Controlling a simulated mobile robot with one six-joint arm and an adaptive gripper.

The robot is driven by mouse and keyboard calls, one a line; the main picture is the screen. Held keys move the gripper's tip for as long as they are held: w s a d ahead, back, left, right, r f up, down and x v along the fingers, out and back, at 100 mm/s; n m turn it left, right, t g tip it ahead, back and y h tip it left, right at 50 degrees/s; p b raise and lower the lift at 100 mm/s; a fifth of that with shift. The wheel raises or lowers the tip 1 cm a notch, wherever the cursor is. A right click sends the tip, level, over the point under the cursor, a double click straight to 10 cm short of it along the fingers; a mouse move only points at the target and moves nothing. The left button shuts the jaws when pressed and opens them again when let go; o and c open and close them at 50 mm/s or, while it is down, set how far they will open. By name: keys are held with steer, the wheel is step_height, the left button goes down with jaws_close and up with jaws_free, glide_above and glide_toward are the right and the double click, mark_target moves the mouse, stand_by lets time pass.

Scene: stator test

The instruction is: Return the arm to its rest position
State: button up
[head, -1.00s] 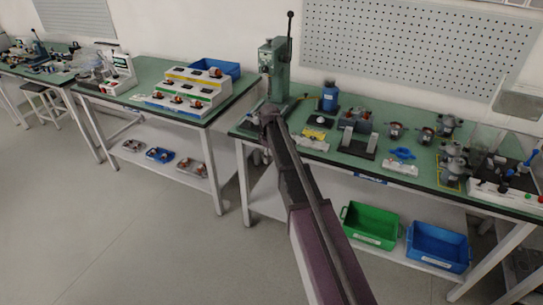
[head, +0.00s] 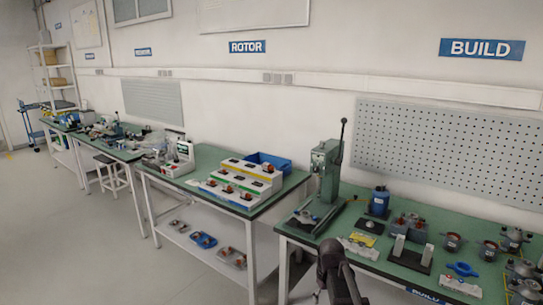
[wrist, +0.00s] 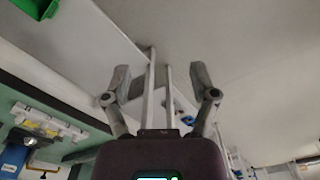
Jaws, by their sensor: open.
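My gripper (wrist: 161,75) shows in the wrist view with its two fingers spread apart and nothing between them. Beyond the fingers are pale bench legs and the grey floor. In the head view a dark part of my arm (head: 338,272) rises from the bottom edge, in front of the build bench (head: 300,237). Whether the fingers show in the head view I cannot tell. The rest of my arm is out of that frame.
A green press (head: 327,180), a blue bottle (head: 379,201) and several motor parts stand on the build bench. Left of it is the rotor bench (head: 205,158) with a stepped rack (head: 240,178). Open floor (head: 90,250) lies at the front left.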

steer(key=s+m, duration=0.4)
steer(key=s, duration=0.7)
steer(key=shift+s+r, duration=0.15)
steer(key=shift+s, duration=0.05)
steer(key=shift+d, duration=0.1)
stand_by(1.3)
